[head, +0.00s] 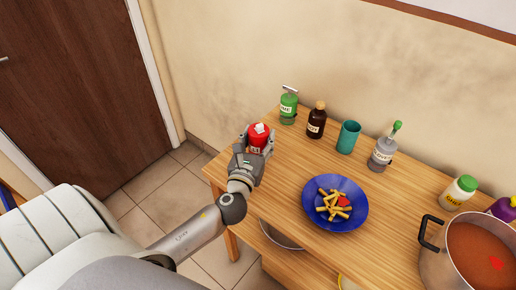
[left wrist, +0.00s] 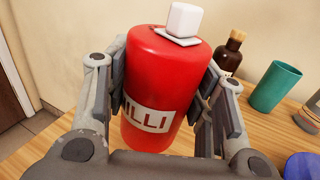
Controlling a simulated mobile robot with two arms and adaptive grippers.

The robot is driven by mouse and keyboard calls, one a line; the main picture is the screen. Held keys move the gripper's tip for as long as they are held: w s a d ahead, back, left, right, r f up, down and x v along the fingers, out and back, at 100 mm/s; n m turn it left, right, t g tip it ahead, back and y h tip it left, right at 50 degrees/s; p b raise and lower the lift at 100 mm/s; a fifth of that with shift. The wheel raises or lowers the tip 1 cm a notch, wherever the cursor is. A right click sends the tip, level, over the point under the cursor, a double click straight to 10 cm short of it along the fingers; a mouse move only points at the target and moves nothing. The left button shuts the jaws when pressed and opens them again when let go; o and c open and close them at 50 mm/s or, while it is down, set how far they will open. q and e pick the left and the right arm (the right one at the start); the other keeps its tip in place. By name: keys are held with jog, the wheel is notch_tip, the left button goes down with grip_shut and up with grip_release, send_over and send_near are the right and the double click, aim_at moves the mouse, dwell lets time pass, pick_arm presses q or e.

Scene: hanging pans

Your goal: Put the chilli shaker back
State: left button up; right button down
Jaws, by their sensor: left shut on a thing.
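The chilli shaker (head: 258,137) is a red cylinder with a white label and a white top. It stands upright at the left end of the wooden table. In the left wrist view the shaker (left wrist: 170,75) fills the middle, with "ILLI" readable on its label. My left gripper (head: 252,150) is shut on it, with a finger on each side. I cannot tell whether the shaker's base touches the table. My right gripper is not in view.
Along the table's back stand a green bottle (head: 288,107), a brown bottle (head: 316,121), a teal cup (head: 348,137) and a grey bottle (head: 382,154). A blue plate (head: 358,212) of food, a white shaker (head: 459,192) and a pot (head: 431,262) are further right.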

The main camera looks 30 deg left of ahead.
aim_at(258, 148)
pick_arm(q)
jog(key=f, duration=0.1)
jog(key=f+b, duration=0.1)
jog(key=f, duration=0.1)
jog(key=shift+w+a+f, duration=0.25)
jog(key=shift+a+f, duration=0.05)
jog(key=shift+f, duration=0.2)
jog(key=shift+f, duration=0.1)
jog(key=o, duration=1.1)
